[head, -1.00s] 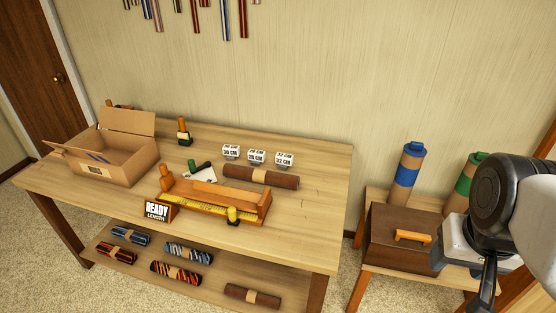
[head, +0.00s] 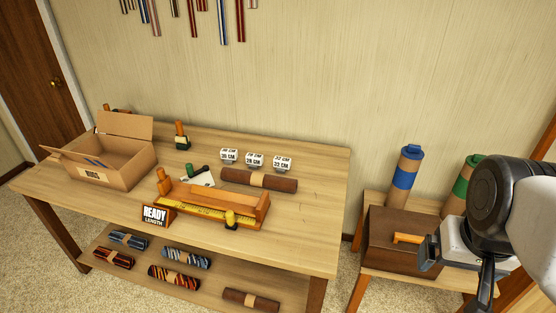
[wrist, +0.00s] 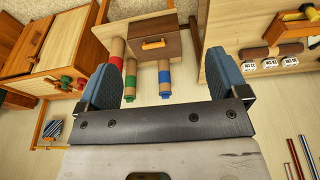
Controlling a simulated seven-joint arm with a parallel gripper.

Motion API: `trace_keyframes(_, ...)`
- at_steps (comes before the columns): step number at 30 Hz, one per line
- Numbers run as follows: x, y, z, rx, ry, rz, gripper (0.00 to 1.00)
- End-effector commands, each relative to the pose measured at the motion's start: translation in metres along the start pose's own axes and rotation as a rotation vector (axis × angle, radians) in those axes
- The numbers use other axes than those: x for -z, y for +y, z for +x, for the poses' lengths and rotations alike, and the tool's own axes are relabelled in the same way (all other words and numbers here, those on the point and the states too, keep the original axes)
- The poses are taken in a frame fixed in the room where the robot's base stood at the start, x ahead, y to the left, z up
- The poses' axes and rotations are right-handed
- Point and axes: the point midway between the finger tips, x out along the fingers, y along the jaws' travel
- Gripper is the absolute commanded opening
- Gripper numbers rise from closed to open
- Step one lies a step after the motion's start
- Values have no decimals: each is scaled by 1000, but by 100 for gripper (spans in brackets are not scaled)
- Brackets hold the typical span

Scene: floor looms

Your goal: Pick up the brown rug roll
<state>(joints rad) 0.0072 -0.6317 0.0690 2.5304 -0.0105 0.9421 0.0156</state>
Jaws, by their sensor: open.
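A brown rug roll (head: 259,180) with a tan paper band lies on the table top, behind the wooden measuring tray (head: 212,205). It also shows at the upper right of the wrist view (wrist: 274,51). A second brown roll (head: 251,300) with a tan band lies on the lower shelf under the table. My gripper (head: 428,254) is at the right in the head view, in front of the dark brown box and well apart from both rolls. In the wrist view its two blue fingers (wrist: 168,88) are spread wide with nothing held between them.
A cardboard box (head: 100,165), a "READY LENGTH" sign (head: 154,215) and centimetre-marked blocks (head: 255,160) stand on the table. Several patterned rolls (head: 174,278) share the shelf. A dark box (head: 392,232) and tall tubes (head: 409,170) stand at right. The table's right end is bare.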

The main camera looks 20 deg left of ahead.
Motion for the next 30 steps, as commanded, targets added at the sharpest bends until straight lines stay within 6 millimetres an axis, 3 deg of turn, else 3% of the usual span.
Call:
trace_keyframes(5,12,-3,-1,2,-4,-25,92)
trace_keyframes(11,44,-13,-2,9,-17,-97,92)
trace_keyframes(20,114,-39,1,24,-37,-254,92)
trace_keyframes(30,192,-80,18,42,-61,-437,92)
